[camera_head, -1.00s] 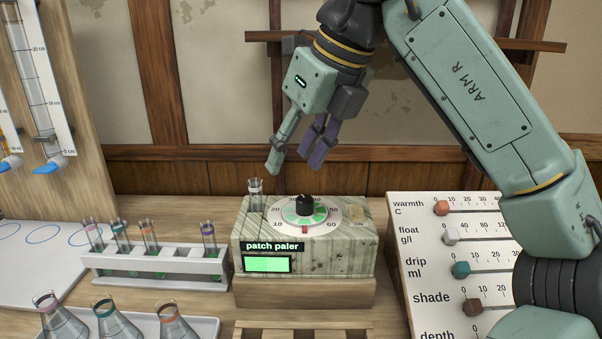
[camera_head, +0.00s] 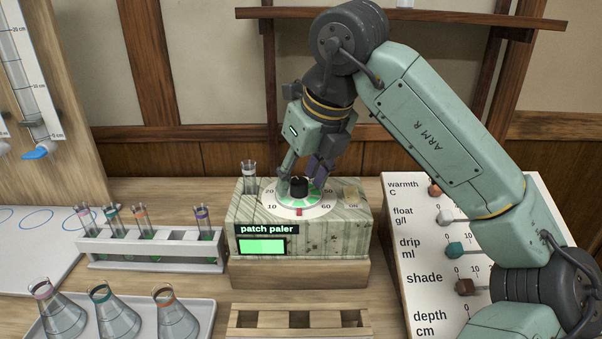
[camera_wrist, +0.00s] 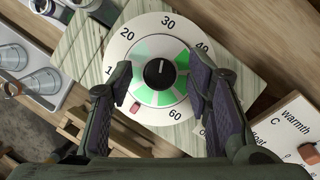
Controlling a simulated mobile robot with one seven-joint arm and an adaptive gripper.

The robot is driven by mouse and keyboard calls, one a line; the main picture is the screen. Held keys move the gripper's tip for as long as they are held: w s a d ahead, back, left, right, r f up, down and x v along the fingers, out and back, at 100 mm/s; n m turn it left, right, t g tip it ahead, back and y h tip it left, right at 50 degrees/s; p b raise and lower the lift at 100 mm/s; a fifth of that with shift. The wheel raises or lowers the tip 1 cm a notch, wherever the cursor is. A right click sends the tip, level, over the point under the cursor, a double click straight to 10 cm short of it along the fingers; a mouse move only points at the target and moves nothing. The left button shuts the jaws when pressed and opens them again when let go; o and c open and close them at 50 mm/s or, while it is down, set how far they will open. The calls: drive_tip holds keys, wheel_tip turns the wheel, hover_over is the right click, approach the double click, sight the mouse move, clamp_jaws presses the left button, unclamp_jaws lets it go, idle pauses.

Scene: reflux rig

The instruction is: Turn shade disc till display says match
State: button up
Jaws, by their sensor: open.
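The shade disc (camera_head: 316,198) is a white numbered dial with green segments, on top of a striped box. A black knob (camera_head: 299,187) stands at its centre, and a red marker (camera_head: 299,211) sits at its front edge. The wrist view shows the knob (camera_wrist: 159,72) between my open fingers, with a white line on it. The display (camera_head: 262,246) on the box front is lit green under the words "patch paler". My gripper (camera_head: 300,178) is open just above the disc, its fingers on either side of the knob. I cannot tell whether they touch it.
A vial (camera_head: 249,176) stands at the box's back left corner. A rack of test tubes (camera_head: 150,255) and a tray of flasks (camera_head: 195,322) are at left. A slider board (camera_head: 425,260) stands at right, under my arm. An empty wooden rack (camera_head: 298,331) is in front.

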clamp_jaws()
idle(0.7)
